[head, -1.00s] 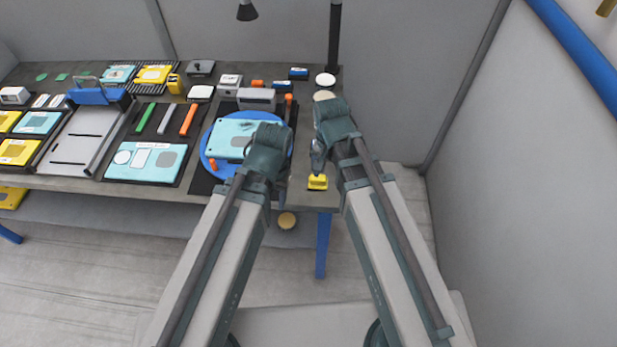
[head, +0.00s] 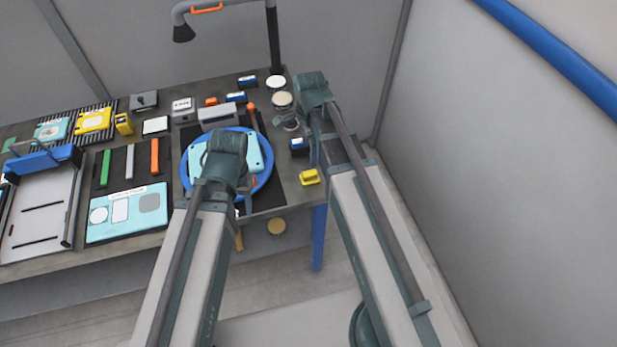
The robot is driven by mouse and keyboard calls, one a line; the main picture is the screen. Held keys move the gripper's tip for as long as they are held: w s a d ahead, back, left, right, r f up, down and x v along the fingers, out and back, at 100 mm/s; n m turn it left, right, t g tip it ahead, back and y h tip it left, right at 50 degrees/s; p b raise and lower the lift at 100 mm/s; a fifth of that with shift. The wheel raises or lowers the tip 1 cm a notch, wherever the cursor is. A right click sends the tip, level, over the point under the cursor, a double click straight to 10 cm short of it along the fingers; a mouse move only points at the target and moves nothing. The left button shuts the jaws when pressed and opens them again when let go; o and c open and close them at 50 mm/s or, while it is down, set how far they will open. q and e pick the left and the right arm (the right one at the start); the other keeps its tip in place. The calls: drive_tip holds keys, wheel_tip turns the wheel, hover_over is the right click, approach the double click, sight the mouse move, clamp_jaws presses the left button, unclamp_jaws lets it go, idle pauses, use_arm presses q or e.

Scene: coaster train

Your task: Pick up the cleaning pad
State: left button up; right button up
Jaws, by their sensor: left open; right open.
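A small yellow block (head: 309,177) lies near the front right corner of the workbench. It may be the cleaning pad, but I cannot tell for sure. My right gripper (head: 292,124) is over the right end of the bench, behind the yellow block and apart from it. It is open, and its fingers are small and partly hidden by the wrist. My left gripper (head: 243,193) is open at the front part of the round blue plate (head: 262,183). Its wrist hides part of the light-blue panel (head: 254,153) on that plate.
A small blue block (head: 299,145) and a cream disc (head: 282,99) are near my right gripper. A lamp (head: 183,32) on a dark post (head: 273,40) stands behind. A tray with a light-blue panel (head: 127,213) lies left. The wall (head: 500,180) bounds the right.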

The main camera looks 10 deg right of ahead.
sight(310, 173)
wheel_tip(310, 173, down, 8)
drive_tip(key=b, duration=0.8)
drive_tip(key=shift+f, duration=0.3)
drive_tip(key=shift+f, duration=0.1)
drive_tip(key=f+b, duration=0.1)
drive_tip(key=b, duration=0.1)
drive_tip(key=f+b, duration=0.1)
drive_tip(key=f, duration=0.1)
drive_tip(key=f+b, duration=0.2)
drive_tip(key=shift+w+d+b, duration=0.15)
drive_tip(key=shift+w+b, duration=0.15)
clamp_jaws()
